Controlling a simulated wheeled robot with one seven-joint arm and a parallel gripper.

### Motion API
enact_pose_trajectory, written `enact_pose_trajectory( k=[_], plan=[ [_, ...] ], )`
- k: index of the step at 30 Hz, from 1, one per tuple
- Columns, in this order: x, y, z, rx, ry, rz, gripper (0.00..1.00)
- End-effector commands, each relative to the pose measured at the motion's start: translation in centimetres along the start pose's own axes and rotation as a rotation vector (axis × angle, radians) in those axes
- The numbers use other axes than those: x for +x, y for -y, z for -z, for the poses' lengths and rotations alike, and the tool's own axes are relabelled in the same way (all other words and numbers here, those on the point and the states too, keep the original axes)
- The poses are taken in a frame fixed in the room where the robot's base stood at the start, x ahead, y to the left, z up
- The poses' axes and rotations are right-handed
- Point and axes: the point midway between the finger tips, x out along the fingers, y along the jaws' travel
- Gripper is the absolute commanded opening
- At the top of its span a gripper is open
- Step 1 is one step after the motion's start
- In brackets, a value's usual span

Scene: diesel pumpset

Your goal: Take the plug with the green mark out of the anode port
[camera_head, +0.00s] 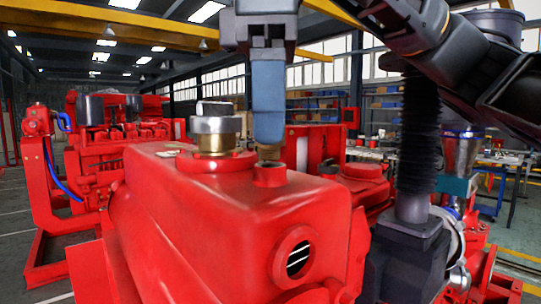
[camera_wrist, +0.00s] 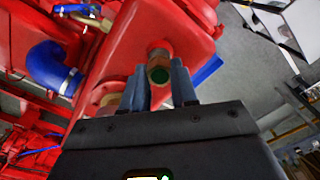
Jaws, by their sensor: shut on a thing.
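My gripper (camera_head: 268,138) points straight down over the red tank (camera_head: 190,190), its blue fingers shut on the plug. In the head view a little of the brass plug (camera_head: 268,153) shows under the fingertips, just above the raised red anode port (camera_head: 269,173). In the wrist view the plug's end with its green mark (camera_wrist: 159,75) sits between the two blue fingers, with the red tank behind it. The fingers hide most of the plug in the head view. I cannot tell whether its lower end is still inside the port.
A silver cap on a brass neck (camera_head: 215,126) stands close to the left of the port. A round opening (camera_head: 296,257) is in the tank's side. A black ribbed column (camera_head: 417,150) stands at the right.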

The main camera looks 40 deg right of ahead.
Motion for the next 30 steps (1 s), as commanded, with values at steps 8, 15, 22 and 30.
enact_pose_trajectory(
  k=[8,15,22,30],
  plan=[
    [-1.4,0.0,0.0,-0.001,-0.001,0.000,0.00],
    [-2.5,0.0,0.0,-0.001,-0.001,0.001,0.00],
    [-3.4,0.0,0.0,0.001,0.000,0.000,0.00],
    [-4.6,0.0,0.0,0.001,0.000,-0.001,0.00]
  ],
)
